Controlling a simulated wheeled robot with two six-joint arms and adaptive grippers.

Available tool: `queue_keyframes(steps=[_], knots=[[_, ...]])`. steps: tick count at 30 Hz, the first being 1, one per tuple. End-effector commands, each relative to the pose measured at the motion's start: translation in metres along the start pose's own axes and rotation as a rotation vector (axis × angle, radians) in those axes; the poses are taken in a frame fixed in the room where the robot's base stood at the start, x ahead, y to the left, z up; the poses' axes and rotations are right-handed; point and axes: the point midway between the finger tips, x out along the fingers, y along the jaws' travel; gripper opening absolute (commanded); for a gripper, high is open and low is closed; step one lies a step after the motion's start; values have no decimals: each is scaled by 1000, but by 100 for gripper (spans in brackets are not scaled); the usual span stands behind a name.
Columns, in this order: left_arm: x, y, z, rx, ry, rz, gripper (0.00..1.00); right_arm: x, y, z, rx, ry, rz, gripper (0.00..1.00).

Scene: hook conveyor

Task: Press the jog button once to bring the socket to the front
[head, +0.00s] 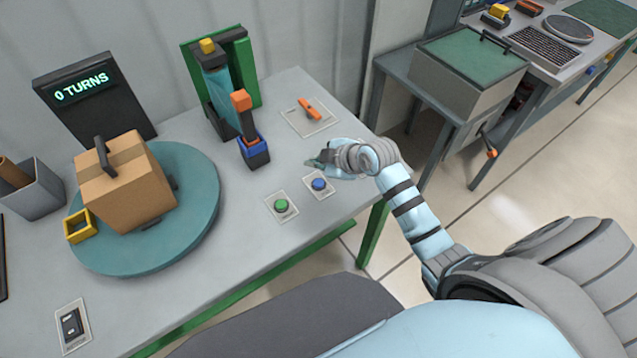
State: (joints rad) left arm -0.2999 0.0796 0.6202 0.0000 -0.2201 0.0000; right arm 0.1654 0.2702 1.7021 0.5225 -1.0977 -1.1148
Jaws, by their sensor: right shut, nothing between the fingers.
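Two push buttons sit on pale plates near the table's front edge: a green button (281,205) and a blue button (319,184). No readable label shows which one is the jog button. A yellow square frame (80,226), which may be the socket, is at the left rim of the round teal turntable (197,222). My right gripper (314,161) is shut and empty, just behind the blue button in the picture and apart from it. My left gripper is not in view.
A cardboard box (128,190) with a dark handle stands on the turntable. A display (92,97) reads "0 TURNS". A blue and orange lever device (254,152) stands left of my right gripper. An orange switch (310,108) lies behind it. A rocker switch (72,325) is front left.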

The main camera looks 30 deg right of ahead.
Motion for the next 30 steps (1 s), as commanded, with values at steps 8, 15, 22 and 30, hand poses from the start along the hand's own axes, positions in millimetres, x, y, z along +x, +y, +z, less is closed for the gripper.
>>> queue_keyframes(steps=[8,15,22,30], knots=[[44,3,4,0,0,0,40,33,-24,24,1,0,-1,0],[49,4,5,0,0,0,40,39,-29,29,1,0,-1,0],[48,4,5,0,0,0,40,38,-28,28,1,0,-1,0],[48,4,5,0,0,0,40,38,-28,28,1,0,-1,0]])
